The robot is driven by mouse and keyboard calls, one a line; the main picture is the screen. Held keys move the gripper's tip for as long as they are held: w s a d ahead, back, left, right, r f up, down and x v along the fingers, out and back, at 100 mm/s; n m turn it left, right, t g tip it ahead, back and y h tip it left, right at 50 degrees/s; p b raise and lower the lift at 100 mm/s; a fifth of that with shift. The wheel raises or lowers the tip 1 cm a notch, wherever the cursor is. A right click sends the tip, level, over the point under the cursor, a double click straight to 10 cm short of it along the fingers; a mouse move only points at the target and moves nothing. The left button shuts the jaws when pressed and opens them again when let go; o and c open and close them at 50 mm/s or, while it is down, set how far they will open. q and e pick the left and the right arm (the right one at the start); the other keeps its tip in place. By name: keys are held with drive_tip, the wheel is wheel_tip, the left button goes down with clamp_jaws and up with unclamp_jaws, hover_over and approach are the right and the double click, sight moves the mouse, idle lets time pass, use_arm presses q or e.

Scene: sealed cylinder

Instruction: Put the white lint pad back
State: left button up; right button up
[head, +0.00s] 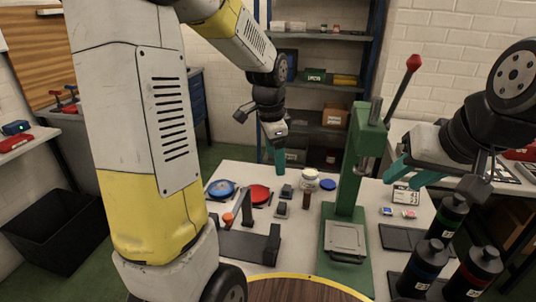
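I cannot surely pick out the white lint pad. A pale square (345,237) lies on the base of the green press, and a small white card with dark marks (405,195) lies on the table near my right gripper. My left gripper (280,160) points down above the back of the table, its teal fingers seen nearly edge-on, so its opening is unclear. My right gripper (411,174) is at the right, its two teal fingers apart with nothing visible between them, above the table near the card.
The green press (345,190) with its red-knobbed lever stands mid-table. Dark bottles (423,265) crowd the front right. A blue dish (221,188), red dish (259,193), white jar (310,179) and dark fixture (250,243) are left of the press. A dark mat (400,238) lies right of it.

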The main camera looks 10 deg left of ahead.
use_arm(q)
drive_tip(key=s+r+n+t, duration=0.2)
drive_tip(key=s+r+n, duration=0.3)
drive_tip(key=s, duration=0.4)
drive_tip(key=s+a+r+n+t+h, duration=0.1)
drive_tip(key=s+r+n+t, duration=0.1)
drive_tip(key=s+r+n, duration=0.3)
drive_tip(key=s+n, duration=0.1)
drive_tip(key=s, duration=0.3)
drive_tip(key=shift+r+n+h, duration=0.2)
drive_tip(key=shift+n+h, duration=0.1)
drive_tip(key=shift+n, duration=0.1)
